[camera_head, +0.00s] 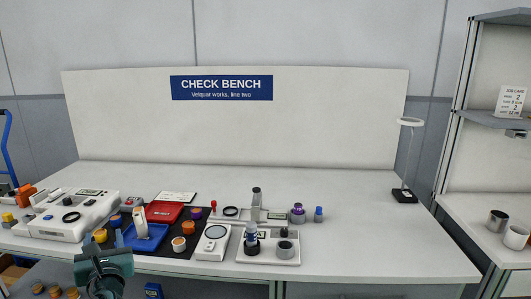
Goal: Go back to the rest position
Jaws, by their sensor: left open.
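My left gripper (105,246) is low at the front left, in front of the bench's near edge, with its dark teal body seen from above. It is open, and I see nothing held between its fingers. The blue tray (152,243) and the black mat (185,255) lie just beyond it on the white bench (370,255). My right gripper is not in view.
A white device (70,232) stands at the left. A red tray (165,211), an orange-topped jar (188,227) and a scale-like device (212,242) are nearby. A white station (285,252) holds a bottle. A lamp (405,196) stands right. The bench's right half is mostly clear.

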